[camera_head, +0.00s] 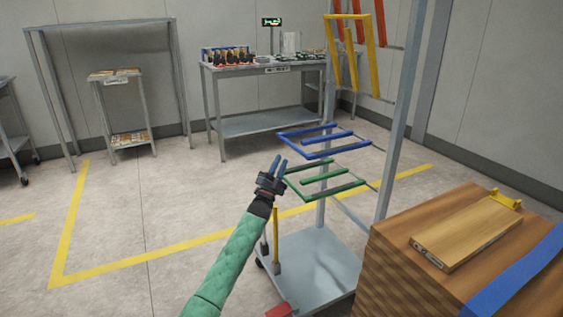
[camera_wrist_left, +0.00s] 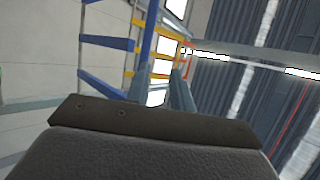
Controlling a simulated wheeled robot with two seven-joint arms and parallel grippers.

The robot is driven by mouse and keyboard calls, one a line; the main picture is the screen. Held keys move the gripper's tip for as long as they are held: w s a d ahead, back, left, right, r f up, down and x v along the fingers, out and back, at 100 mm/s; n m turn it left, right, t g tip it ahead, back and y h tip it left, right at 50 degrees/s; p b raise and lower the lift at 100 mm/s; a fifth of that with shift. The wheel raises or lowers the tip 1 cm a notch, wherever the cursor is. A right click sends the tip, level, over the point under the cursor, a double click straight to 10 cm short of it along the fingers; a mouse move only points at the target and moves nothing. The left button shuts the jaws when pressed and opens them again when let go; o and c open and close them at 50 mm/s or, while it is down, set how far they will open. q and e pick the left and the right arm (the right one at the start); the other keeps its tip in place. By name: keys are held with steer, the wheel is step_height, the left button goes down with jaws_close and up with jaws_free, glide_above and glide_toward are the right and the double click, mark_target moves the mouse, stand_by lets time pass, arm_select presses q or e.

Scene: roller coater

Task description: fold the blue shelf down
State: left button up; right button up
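The blue shelf (camera_head: 322,153) is a frame of several bars on the grey rack. In the head view it lies about level, standing out to the left above the green shelf (camera_head: 328,174), which also lies about level. My left gripper (camera_head: 279,158) is just left of the two shelves, near the blue shelf's outer edge, with its fingers pointing up. Its two fingers are apart with nothing seen between them. In the left wrist view the blue shelf (camera_wrist_left: 106,42) shows just beyond the fingertips (camera_wrist_left: 160,72); I cannot tell whether they touch. My right gripper is out of view.
A yellow shelf (camera_head: 371,45) and a red shelf (camera_head: 380,22) hang upright higher on the rack (camera_head: 395,120). A stack of wooden boards (camera_head: 400,265) stands at the lower right. A grey workbench (camera_head: 262,124) stands behind.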

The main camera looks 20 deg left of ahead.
arm_select(q)
steer(key=shift+v, duration=1.3)
steer(key=shift+c, duration=0.2)
